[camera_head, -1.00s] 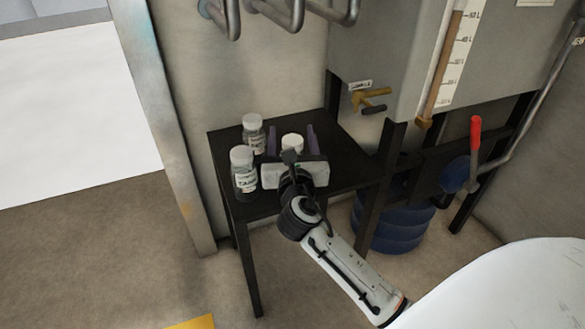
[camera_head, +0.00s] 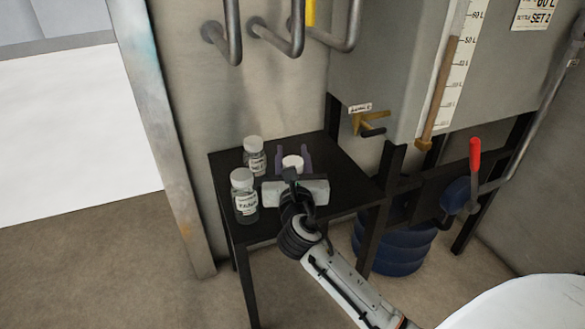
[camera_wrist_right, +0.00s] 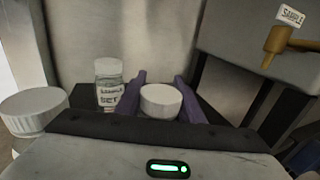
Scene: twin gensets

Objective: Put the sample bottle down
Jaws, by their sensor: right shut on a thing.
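My right gripper (camera_head: 293,162) is shut on a sample bottle, of which only the white cap (camera_head: 292,162) shows between the two purple fingers. In the right wrist view the cap (camera_wrist_right: 161,100) sits between the fingers (camera_wrist_right: 160,98); the bottle's body is hidden behind the gripper's palm. The gripper is over the black table (camera_head: 340,166); I cannot tell whether the bottle's base touches the top. Two other white-capped, labelled bottles stand upright on the table to the left, a nearer one (camera_head: 245,198) and a farther one (camera_head: 254,157). My left gripper is not in view.
A grey tank with a level gauge (camera_head: 446,85) and a brass sample tap (camera_head: 369,122) stands right of the table. A red-handled lever (camera_head: 475,155) and blue drum (camera_head: 395,245) are farther right. Pipes (camera_head: 279,38) hang on the wall behind. The table's right part is clear.

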